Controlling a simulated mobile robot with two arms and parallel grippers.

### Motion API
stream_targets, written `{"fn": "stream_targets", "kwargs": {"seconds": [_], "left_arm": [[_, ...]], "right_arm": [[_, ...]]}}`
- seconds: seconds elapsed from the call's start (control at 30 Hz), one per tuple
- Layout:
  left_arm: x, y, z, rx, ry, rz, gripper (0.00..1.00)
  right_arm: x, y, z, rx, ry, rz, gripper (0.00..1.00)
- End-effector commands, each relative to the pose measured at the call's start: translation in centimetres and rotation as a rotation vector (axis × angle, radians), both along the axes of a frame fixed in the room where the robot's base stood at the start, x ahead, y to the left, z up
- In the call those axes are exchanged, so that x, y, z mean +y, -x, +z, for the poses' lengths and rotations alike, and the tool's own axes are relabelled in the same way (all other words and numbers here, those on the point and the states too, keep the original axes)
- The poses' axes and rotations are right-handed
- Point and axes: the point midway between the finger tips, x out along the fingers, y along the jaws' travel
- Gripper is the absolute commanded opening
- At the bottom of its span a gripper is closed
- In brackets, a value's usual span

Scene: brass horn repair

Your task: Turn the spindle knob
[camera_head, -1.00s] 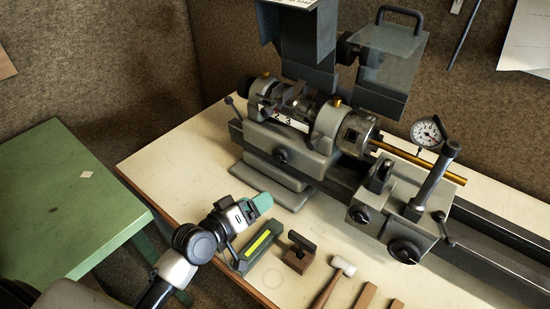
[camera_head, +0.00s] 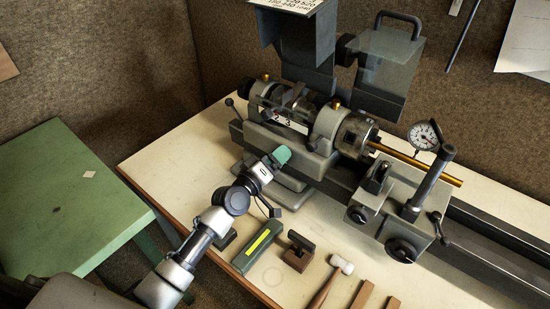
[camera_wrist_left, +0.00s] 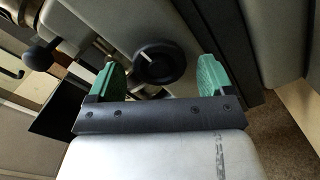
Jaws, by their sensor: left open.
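The spindle knob (camera_wrist_left: 158,62) is a round black knob with a white pointer mark, on the front of the grey lathe headstock. In the left wrist view it lies ahead, between my two green fingertips as seen. In the head view my left gripper (camera_head: 281,155) is in front of the headstock (camera_head: 312,157) and hides the knob. The left gripper (camera_wrist_left: 161,80) is open and empty. I cannot tell whether either finger touches the knob. My right gripper is not in view.
A green block with a yellow strip (camera_head: 258,246), a brown block (camera_head: 298,252) and a mallet (camera_head: 331,282) lie on the cream bench (camera_head: 178,146). The carriage (camera_head: 390,213) with a dial gauge (camera_head: 424,136) stands to the right. A green table (camera_head: 62,205) is at left.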

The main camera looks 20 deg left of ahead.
Motion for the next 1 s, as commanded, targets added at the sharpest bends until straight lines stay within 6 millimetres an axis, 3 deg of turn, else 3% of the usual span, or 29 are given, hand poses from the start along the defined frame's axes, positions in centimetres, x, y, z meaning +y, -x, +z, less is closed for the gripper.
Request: {"fn": "stream_targets", "kwargs": {"seconds": [0.27,0.6,1.0], "left_arm": [[-0.1,-0.2,-0.02,0.001,0.0,-0.001,0.82],[-0.07,-0.18,-0.03,0.001,0.0,-0.001,0.33],[-0.06,-0.17,-0.02,-0.025,-0.076,-0.001,0.33]], "right_arm": [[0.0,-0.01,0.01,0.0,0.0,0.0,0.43],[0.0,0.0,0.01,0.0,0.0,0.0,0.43],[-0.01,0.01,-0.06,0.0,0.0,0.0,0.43]]}}
